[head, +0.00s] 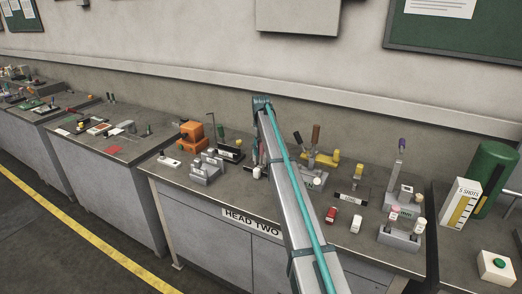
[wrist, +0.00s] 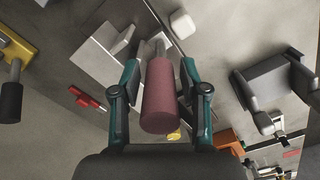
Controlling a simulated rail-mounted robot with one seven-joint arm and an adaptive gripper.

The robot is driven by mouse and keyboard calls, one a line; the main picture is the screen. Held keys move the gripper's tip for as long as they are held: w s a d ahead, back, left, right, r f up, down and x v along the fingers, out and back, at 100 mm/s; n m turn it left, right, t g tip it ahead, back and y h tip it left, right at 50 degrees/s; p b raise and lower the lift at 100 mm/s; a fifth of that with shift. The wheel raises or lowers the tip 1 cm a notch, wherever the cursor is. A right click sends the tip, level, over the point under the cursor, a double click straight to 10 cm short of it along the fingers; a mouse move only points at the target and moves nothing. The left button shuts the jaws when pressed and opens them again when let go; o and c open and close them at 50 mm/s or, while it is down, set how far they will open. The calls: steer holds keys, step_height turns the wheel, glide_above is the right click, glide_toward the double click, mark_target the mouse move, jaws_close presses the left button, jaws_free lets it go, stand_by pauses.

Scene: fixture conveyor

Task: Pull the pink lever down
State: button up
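In the wrist view the pink lever shows as a dull pink cylindrical grip (wrist: 161,98) on a short metal rod. The rod runs to a light grey block (wrist: 100,50) on the bench. My gripper (wrist: 160,72) has its two teal and dark fingers on either side of the grip. A narrow gap seems to show on each side, so the fingers look open around the lever and not closed on it. In the head view my arm hides most of the lever and gripper.
Several other fixtures crowd the grey bench (head: 163,179) in the head view. An orange unit (head: 191,132) stands left of my arm.

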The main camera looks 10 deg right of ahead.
jaws_close()
